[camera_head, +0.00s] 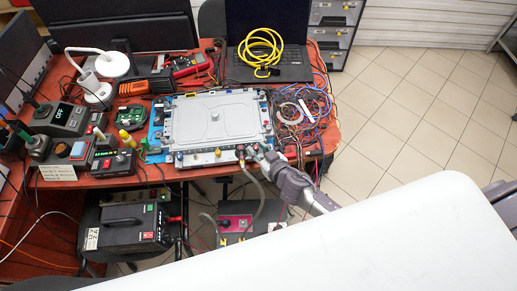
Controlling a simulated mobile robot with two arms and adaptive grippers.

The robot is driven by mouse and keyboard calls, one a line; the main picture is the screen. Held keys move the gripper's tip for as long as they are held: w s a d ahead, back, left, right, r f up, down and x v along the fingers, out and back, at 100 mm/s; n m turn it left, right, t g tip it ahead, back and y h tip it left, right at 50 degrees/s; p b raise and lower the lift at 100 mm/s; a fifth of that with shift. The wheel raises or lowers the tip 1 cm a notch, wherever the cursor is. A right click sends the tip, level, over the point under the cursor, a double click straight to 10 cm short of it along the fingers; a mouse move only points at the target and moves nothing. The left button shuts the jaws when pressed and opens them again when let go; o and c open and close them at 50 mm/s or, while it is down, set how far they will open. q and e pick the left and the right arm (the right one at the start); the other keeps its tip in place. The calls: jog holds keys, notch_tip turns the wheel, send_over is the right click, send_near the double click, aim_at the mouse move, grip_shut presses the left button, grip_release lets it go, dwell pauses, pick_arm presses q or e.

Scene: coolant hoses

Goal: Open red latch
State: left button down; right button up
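A grey flat unit (218,118) with a lid and a round knob on top lies on the red-brown table. A row of small connectors runs along its front edge. A grey hose (258,188) hangs from a dark connector (241,151) near the right of that edge. My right gripper (259,151) reaches in from the lower right, with its fingertips at the unit's front edge beside this connector. It is too small to tell whether the fingers are open, or whether they touch anything. I cannot make out a red latch clearly. My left gripper is not in view.
A laptop (272,35) with a coiled yellow cable (262,52) stands behind the unit. Tangled wires (303,112) lie to its right. Control boxes (63,118) and a white lamp (106,64) crowd the left. A magenta-fronted box (235,222) stands below the table.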

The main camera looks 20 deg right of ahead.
jog(key=shift+s, duration=0.15)
jog(key=v, duration=1.1)
jog(key=shift+s+d, duration=0.15)
jog(key=shift+s, duration=0.2)
jog(key=shift+r, duration=0.15)
